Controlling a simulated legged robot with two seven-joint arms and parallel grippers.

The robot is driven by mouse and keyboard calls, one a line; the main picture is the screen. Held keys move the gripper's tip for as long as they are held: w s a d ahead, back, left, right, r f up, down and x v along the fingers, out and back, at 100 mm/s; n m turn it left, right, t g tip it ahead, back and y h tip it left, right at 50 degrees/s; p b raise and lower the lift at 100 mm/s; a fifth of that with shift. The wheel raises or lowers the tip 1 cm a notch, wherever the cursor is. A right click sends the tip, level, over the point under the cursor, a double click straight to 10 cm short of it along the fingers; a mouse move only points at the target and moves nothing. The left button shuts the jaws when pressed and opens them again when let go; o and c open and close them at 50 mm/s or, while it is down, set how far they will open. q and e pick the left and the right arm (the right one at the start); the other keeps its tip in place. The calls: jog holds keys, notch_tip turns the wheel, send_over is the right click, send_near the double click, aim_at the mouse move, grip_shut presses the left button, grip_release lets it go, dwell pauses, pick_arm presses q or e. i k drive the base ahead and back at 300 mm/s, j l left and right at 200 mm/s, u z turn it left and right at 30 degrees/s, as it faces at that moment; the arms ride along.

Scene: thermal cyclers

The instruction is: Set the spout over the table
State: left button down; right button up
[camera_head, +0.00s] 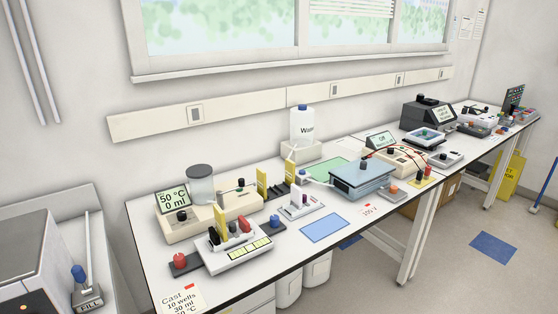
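A white water bottle (302,126) with a blue cap stands upright on a pale block (301,151) at the back of the long white table (283,255). A thin white spout-like piece (291,154) shows at the block's left side; it is too small to tell which way its end points. A second short white tube (316,181) lies beside the blue-grey box (362,181); I cannot tell whether it is joined to the bottle. Neither of my grippers is in view.
A beige heater unit (180,226) with a clear jar stands at the table's left. A white gel tray device (234,254) is at the front. A blue mat (324,228) lies bare at the front edge. A grey machine (28,262) stands lower left.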

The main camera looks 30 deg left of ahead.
aim_at(242, 183)
jog(key=i+u, duration=0.25)
jog(key=i, duration=0.2)
jog(key=i+l+u, duration=0.2)
jog(key=i, duration=0.2)
jog(key=i+l+u, duration=0.25)
jog(key=i, duration=0.2)
jog(key=i+l+u, duration=0.25)
jog(key=i, duration=0.15)
